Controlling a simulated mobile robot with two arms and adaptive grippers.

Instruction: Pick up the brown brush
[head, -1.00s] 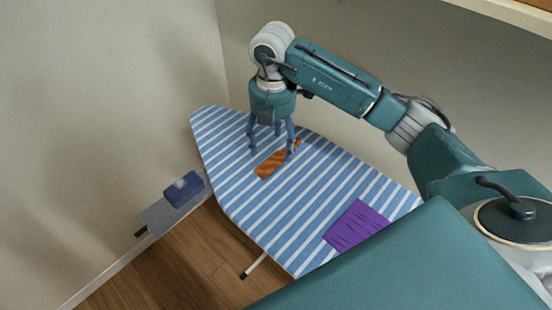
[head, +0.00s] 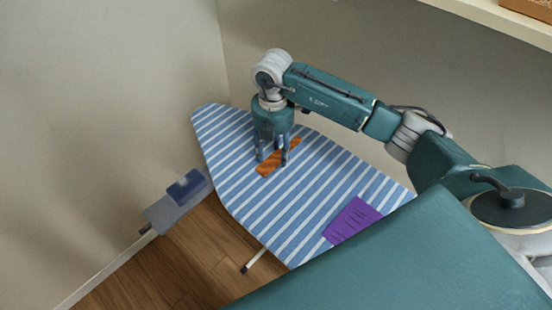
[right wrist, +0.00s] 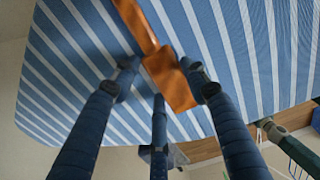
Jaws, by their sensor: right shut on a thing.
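The brown brush (head: 270,168) lies on the blue-and-white striped ironing board (head: 310,205). It is orange-brown, with a wide end and a narrower handle. My right gripper (head: 272,160) points down at the brush. Its fingers are closed in on the brush. In the right wrist view, the brush (right wrist: 172,82) sits between the fingertips of the gripper (right wrist: 163,76), with its narrow part running toward the top. I cannot see a gap between the brush and the board. My left gripper is not in view.
A folded purple cloth (head: 352,220) lies on the board's near right part. A blue iron-like item (head: 185,186) sits on a grey rest (head: 163,214) at the board's left side. Walls stand close behind and left. A shelf (head: 500,18) is at upper right.

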